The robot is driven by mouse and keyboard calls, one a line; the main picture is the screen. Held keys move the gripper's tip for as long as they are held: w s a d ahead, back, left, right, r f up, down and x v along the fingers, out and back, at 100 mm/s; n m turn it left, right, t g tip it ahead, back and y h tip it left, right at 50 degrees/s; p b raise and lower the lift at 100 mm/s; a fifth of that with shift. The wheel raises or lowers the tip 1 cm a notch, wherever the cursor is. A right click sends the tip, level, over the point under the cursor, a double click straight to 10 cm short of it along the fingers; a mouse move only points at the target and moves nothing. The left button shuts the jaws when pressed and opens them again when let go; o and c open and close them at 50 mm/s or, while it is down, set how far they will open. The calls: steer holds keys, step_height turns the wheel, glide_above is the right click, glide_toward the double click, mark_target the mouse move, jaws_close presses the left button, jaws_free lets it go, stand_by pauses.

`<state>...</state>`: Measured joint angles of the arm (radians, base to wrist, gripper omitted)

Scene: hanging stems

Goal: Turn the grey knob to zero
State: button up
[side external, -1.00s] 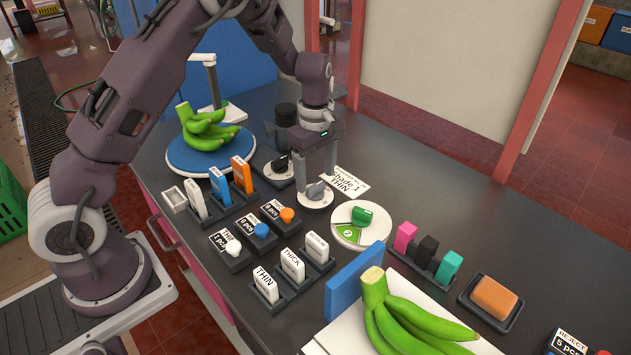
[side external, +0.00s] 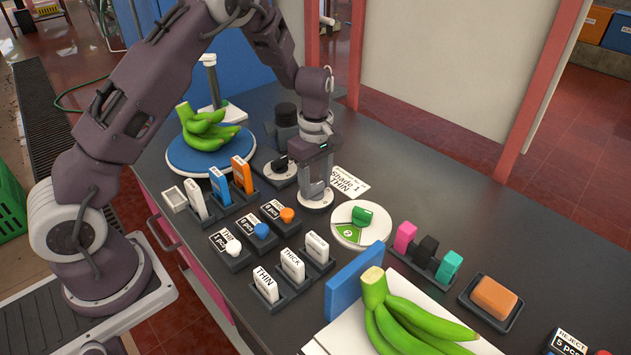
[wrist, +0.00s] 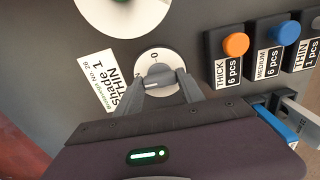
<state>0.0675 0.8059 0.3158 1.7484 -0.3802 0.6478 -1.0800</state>
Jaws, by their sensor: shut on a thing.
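The grey knob (wrist: 158,74) sits at the middle of a round white dial (wrist: 145,58) in the wrist view. A "0" mark shows near the dial's upper edge. My gripper (wrist: 160,80) is shut on the grey knob, one finger on each side. In the side view my gripper (side external: 315,190) points down onto the white dial (side external: 315,205), and the fingers hide most of the knob. The exact direction of the knob's pointer is hard to tell.
A black knob (side external: 281,165) on its own dial stands just left of my gripper. A white disc with a green knob (side external: 361,216) lies to the right. A paper card (side external: 348,183) lies behind. Orange (side external: 287,215) and blue (side external: 261,231) buttons stand in front.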

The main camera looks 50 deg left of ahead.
steer(key=m, duration=0.8)
steer(key=shift+m, duration=0.3)
steer(key=m, duration=0.4)
steer(key=shift+m, duration=0.3)
steer(key=m, duration=0.4)
steer(key=shift+m, duration=0.3)
steer(key=o, duration=1.4)
steer(key=shift+c, duration=0.2)
steer(key=shift+r, duration=0.1)
